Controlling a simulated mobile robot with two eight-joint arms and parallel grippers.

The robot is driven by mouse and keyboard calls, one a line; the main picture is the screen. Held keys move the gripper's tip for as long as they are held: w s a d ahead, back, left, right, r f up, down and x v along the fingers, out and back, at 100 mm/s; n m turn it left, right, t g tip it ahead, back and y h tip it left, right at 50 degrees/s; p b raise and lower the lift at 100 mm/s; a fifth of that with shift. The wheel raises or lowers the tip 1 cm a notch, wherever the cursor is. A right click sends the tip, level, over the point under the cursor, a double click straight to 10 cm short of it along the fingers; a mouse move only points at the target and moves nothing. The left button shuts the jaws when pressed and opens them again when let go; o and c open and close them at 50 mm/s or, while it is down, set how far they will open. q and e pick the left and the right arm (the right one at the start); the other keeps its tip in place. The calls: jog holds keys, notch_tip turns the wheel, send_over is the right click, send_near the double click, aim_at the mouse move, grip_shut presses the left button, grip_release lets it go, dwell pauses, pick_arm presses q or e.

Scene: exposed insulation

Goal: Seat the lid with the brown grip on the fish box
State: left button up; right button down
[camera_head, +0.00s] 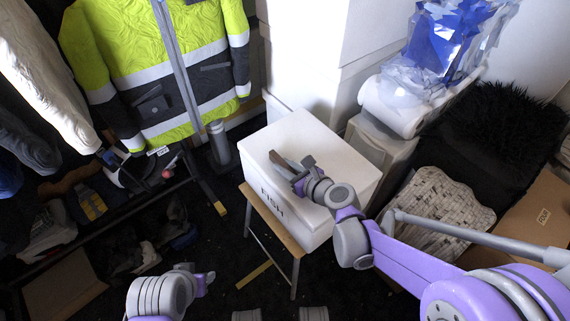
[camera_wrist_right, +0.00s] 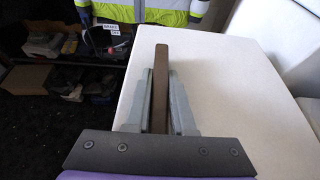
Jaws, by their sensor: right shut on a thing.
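The white fish box (camera_head: 318,233), with FISH lettered on its side, stands on a small wooden-topped stool. A white lid (camera_head: 318,140) covers its top; it also fills the right of the right wrist view (camera_wrist_right: 230,90). The seam between lid and box is too unclear to tell whether the lid sits flush. The brown grip (camera_head: 284,163) is a long bar standing up from the lid. My right gripper (camera_head: 297,174) is shut on this grip, with a finger on each side of it (camera_wrist_right: 160,88). My left gripper (camera_head: 204,281) is low in the head view, away from the box; its jaws are unclear.
The stool (camera_head: 265,232) stands on dark floor. A hi-vis jacket (camera_head: 150,75) hangs behind at the left, above a shoe rack. White units (camera_head: 310,60) stand close behind the box. A patterned cushion-like block (camera_head: 435,212) and cardboard box (camera_head: 535,215) lie at the right.

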jog(key=c, duration=0.7)
grip_release()
jog(key=shift+r, duration=0.1)
jog(key=p+v, duration=0.2)
jog(key=v, duration=0.8)
jog(key=shift+s+d+r, duration=0.1)
jog(key=shift+s+d, duration=0.15)
jog(key=shift+s, duration=0.05)
